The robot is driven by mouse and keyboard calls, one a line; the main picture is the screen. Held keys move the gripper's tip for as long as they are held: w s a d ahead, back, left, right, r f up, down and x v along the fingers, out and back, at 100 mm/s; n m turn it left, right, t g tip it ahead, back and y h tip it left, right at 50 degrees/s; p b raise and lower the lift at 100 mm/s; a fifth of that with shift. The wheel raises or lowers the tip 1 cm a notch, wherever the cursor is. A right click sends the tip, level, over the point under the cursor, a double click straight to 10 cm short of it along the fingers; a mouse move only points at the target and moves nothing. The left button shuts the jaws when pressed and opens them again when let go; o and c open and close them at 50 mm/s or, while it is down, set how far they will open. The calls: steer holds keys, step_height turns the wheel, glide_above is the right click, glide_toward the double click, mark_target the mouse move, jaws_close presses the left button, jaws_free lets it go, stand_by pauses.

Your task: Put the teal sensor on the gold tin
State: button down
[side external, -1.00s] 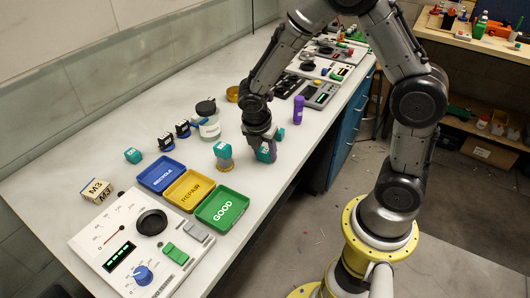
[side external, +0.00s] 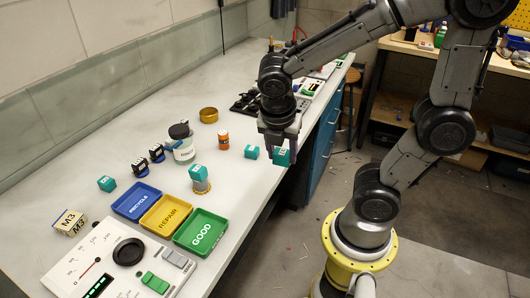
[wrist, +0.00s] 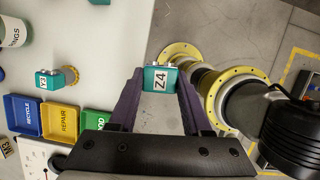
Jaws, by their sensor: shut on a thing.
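My gripper (side external: 280,145) is shut on a teal sensor (side external: 283,157), held above the bench's right edge. In the wrist view this sensor (wrist: 160,79) sits between the fingertips and reads Z4. A round, shallow gold tin (side external: 208,115) stands at the back of the bench, apart from my gripper. A second teal sensor (side external: 251,152) lies on the bench left of my gripper. A third (side external: 200,173), marked Y3 in the wrist view (wrist: 46,80), sits on a short round holder (side external: 202,188). A fourth (side external: 107,184) lies at the left.
Blue (side external: 136,202), yellow (side external: 166,216) and green (side external: 201,232) trays stand at the front. A dark-lidded jar (side external: 182,145), an orange-and-white container (side external: 223,140) and two dark blocks stand behind them. Clear bench lies between the container and the gold tin.

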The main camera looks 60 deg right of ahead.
steer(key=shift+s+a+r, duration=0.1)
steer(key=shift+s+r, duration=0.15)
steer(key=shift+s, duration=0.3)
steer(key=shift+n, duration=0.7)
steer(key=w+d+r+n+t+y, duration=0.15)
steer(key=w+r+n, duration=0.25)
steer(key=w, duration=0.6)
steer(key=w+d+r+n+t, duration=0.1)
steer(key=w+d+r+n, duration=0.25)
steer(key=w, duration=0.75)
steer(key=m, duration=0.1)
glide_above(208, 110)
steer(key=s+a, duration=0.1)
steer(key=s, duration=0.1)
steer(key=shift+g+h, duration=0.25)
steer(key=f, duration=1.2)
steer(key=shift+s+a+f, duration=0.1)
steer(key=shift+a+f, duration=0.05)
steer(key=shift+a, duration=0.05)
steer(key=shift+w+d+f, duration=0.3)
steer(key=shift+w+f, duration=0.35)
steer(key=shift+f, duration=1.6)
steer(key=shift+f, duration=0.15)
